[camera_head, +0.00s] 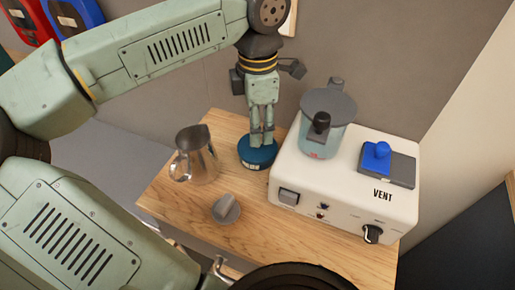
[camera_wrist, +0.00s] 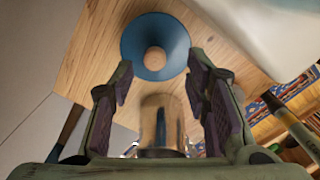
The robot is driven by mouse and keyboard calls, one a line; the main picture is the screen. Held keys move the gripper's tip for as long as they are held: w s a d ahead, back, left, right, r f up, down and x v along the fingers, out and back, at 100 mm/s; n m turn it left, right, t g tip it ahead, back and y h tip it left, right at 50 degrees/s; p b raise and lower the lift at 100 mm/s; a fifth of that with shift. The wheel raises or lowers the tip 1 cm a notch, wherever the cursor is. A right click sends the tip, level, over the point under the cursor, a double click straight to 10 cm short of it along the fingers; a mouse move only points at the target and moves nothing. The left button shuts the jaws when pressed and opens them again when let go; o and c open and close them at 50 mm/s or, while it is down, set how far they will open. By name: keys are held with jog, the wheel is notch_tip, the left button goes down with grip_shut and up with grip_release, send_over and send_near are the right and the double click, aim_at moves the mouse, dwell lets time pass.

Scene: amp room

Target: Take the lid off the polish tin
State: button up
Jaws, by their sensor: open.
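The polish tin (camera_head: 258,157) is a low, round blue tin on the wooden table, left of the white machine. In the wrist view the round blue tin (camera_wrist: 178,47) shows a pale brown round centre; I cannot tell lid from body there. My gripper (camera_head: 262,137) points down right over the tin, its fingertips close to the tin's top and hiding part of it. In the wrist view my gripper (camera_wrist: 160,75) is open, with nothing held between its two dark pads. The tin appears beyond the fingertips, towards the top of that view.
A metal pitcher (camera_head: 197,158) stands left of the tin. A grey knobbed piece (camera_head: 226,208) lies nearer the front.

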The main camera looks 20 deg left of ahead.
jog(key=f+b, duration=0.1)
jog(key=f, duration=0.1)
jog(key=f+b, duration=0.1)
jog(key=f, duration=0.2)
jog(key=shift+w+a, duration=0.2)
jog(key=shift+r, duration=0.1)
grip_shut()
